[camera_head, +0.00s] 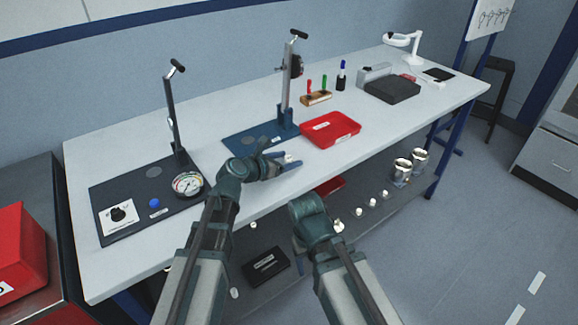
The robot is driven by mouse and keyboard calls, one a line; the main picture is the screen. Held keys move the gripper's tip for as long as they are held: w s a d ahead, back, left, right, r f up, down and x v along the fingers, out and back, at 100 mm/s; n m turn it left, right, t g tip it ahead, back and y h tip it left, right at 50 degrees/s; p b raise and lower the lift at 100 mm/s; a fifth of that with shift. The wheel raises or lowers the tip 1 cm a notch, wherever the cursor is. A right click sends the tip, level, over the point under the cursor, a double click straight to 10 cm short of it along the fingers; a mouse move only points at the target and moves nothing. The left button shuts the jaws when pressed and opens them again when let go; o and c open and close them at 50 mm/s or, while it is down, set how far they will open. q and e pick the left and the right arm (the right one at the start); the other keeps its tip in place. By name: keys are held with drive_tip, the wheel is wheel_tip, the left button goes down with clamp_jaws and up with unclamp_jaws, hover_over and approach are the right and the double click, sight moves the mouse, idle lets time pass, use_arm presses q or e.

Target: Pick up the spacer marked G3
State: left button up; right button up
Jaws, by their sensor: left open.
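My left gripper (284,160) is over the front part of the white bench, just in front of the blue stand base. Its blue-grey fingers are spread apart. A small pale piece (289,157) shows at the fingers; it may be a spacer, but I cannot tell whether it lies between them or beyond them. No G3 mark is legible anywhere. Several small white pieces (372,202) stand in a row on the lower shelf, their marks too small to read. My right arm is bent at the bench's front edge, and its gripper does not show.
A red tray (331,130) lies right of the blue stand (287,125). A dark stand (172,125) with a dial gauge (187,184) is on the left. Two shiny metal housings (402,170) are on the lower shelf. The bench front right of the red tray is clear.

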use_arm(q)
drive_tip(key=shift+w+d+f, duration=0.25)
drive_tip(key=shift+w+d, duration=0.1)
drive_tip(key=shift+w, duration=0.1)
drive_tip(key=shift+r, duration=0.1)
clamp_jaws()
